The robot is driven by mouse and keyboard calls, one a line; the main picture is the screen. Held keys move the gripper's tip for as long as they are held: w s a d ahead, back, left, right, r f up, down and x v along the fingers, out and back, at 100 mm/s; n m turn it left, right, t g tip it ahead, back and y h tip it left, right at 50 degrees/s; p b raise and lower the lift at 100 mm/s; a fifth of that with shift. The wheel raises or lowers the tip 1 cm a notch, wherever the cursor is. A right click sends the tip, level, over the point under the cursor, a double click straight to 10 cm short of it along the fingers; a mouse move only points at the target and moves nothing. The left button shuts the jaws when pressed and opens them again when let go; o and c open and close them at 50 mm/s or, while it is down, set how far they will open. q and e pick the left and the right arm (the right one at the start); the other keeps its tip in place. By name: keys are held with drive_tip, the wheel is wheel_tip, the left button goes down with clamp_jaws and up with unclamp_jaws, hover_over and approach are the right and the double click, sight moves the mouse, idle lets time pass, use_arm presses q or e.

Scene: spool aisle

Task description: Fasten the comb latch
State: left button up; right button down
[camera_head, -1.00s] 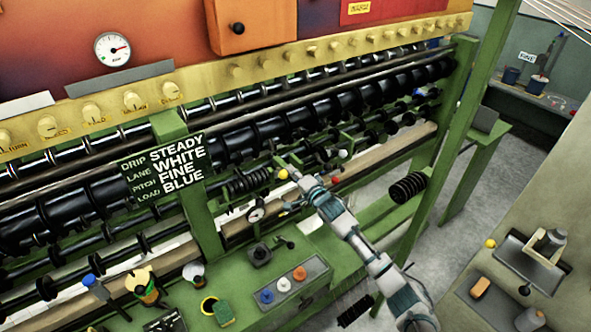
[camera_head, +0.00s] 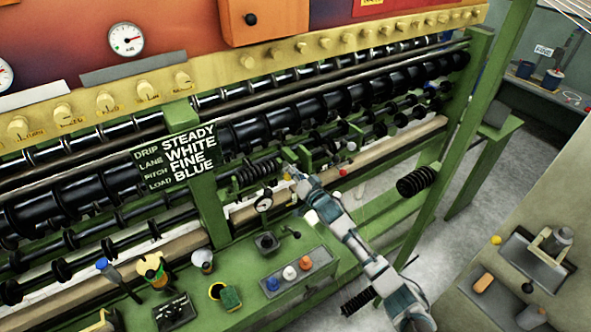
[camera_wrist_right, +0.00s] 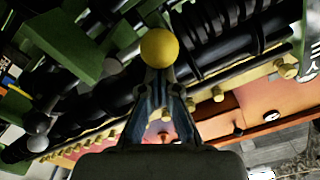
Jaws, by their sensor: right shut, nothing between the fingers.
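My right gripper (camera_head: 297,178) reaches into the green frame of the machine beside a short black ribbed roller (camera_head: 256,172). Its fingers are shut with nothing between them. In the right wrist view, a yellow ball knob (camera_wrist_right: 159,47) sits right at the tips of the shut right gripper (camera_wrist_right: 160,75); I cannot tell whether they touch. In the head view the gripper largely hides this knob. I cannot make out which part is the comb latch or how it stands. My left gripper is not in view.
A small gauge (camera_head: 264,201) stands left of the gripper, and a red knob (camera_head: 343,172) to its right. A sign (camera_head: 175,160) reads steady, white, fine, blue. A button box (camera_head: 300,272) and a sponge (camera_head: 230,296) lie on the green bench. A side counter (camera_head: 540,215) is at right.

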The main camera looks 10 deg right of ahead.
drive_tip(key=shift+a+f+n, duration=0.1)
drive_tip(key=shift+f+n, duration=0.1)
drive_tip(key=shift+n, duration=0.2)
drive_tip(key=shift+s+f, duration=0.1)
drive_tip(key=shift+f, duration=0.1)
